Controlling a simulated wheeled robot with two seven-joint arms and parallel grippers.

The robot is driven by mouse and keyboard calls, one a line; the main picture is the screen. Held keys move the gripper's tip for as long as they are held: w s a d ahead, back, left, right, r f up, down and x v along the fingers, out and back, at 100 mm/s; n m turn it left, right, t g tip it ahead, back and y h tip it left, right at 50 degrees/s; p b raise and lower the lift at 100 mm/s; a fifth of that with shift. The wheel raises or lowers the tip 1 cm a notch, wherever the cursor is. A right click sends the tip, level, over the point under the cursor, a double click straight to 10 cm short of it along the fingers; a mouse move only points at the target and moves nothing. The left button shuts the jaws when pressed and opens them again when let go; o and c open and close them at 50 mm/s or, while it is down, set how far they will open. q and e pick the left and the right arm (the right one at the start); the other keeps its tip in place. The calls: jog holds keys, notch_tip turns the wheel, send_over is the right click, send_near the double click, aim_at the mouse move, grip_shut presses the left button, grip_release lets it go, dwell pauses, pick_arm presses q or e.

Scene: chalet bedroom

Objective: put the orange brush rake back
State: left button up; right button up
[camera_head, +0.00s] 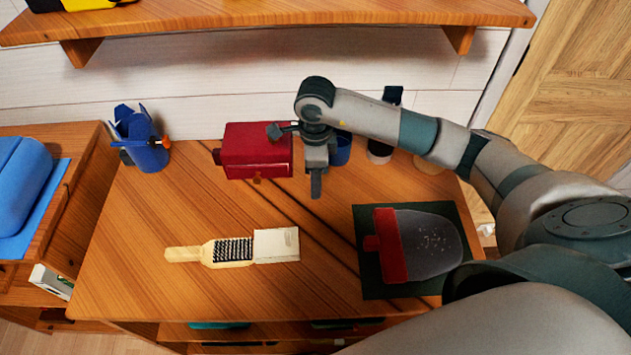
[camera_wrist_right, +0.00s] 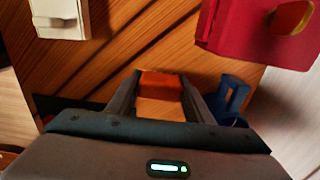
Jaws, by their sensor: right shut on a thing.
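My right gripper (camera_head: 316,190) reaches in from the right and points down over the back middle of the wooden desk (camera_head: 200,300). It is just right of the red box and in front of a blue mug. In the right wrist view the gripper (camera_wrist_right: 160,95) is shut on an orange block-like part (camera_wrist_right: 160,82), which I take to be the orange brush rake. Most of the rake is hidden, and I cannot make it out in the head view. My left gripper is not in view.
A red box (camera_head: 255,155) and blue mug (camera_head: 343,150) stand close to the gripper. A blue cup (camera_head: 150,155) with tools stands back left. A wooden brush (camera_head: 230,252), white block (camera_head: 277,245) and dark mat (camera_head: 375,285) lie in front. A shelf (camera_head: 280,15) hangs above.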

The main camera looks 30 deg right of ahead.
notch_tip(320, 180, down, 2)
jog(key=shift+f+p, duration=0.25)
jog(key=shift+p, duration=0.15)
jog(key=shift+f+b, duration=0.25)
jog(key=shift+b, duration=0.05)
jog(key=o, duration=1)
jog(key=shift+r, duration=0.1)
jog(key=shift+r, duration=0.1)
